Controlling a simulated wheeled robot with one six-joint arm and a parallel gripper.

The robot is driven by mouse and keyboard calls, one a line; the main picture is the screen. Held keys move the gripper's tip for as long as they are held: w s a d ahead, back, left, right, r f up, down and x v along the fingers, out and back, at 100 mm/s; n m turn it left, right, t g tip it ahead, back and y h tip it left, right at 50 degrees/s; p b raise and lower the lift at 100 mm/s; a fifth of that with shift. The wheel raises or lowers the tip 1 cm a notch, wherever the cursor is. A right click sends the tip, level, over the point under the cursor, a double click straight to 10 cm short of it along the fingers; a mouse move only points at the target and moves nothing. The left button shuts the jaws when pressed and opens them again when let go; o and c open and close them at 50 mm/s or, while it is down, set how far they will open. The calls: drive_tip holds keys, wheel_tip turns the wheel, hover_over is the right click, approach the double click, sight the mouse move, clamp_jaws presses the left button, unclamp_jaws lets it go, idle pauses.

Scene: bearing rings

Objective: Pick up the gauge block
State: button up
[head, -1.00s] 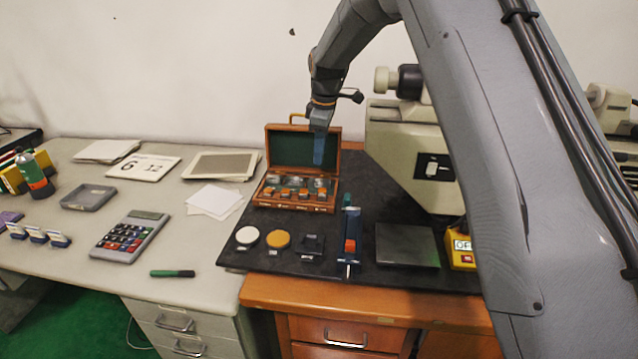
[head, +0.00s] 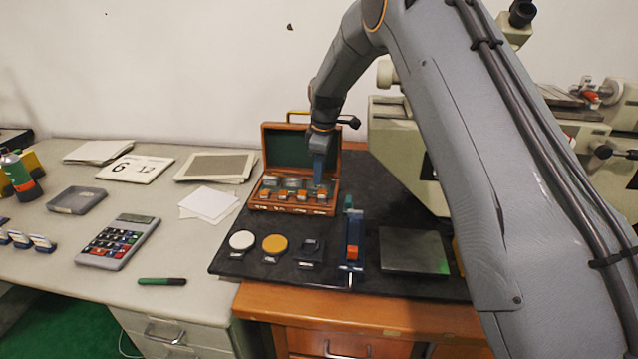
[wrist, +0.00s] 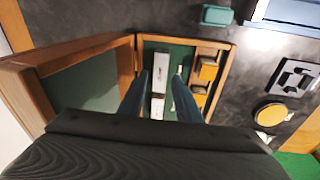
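An open wooden case (head: 290,207) stands at the back of the dark mat. Inside its green-lined tray are silver gauge blocks (wrist: 159,80) and, beside them, blocks with orange tops (wrist: 207,70). My gripper (head: 319,182) points down over the right part of the case. In the wrist view my gripper (wrist: 161,75) has its two blue fingers apart, with a silver block showing between them. I cannot tell how far the fingertips are above the block, and no grasp shows.
The case's raised lid (head: 287,147) stands behind the tray, close to my gripper. On the mat are a white disc (head: 242,240), an orange disc (head: 275,244), a blue stand (head: 353,235) and a dark plate (head: 410,250). A beige machine (head: 400,150) stands at right.

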drive_tip(key=shift+w+f+p, duration=0.15)
drive_tip(key=shift+f+p, duration=0.25)
drive_tip(key=shift+f, duration=1.15)
clamp_jaws()
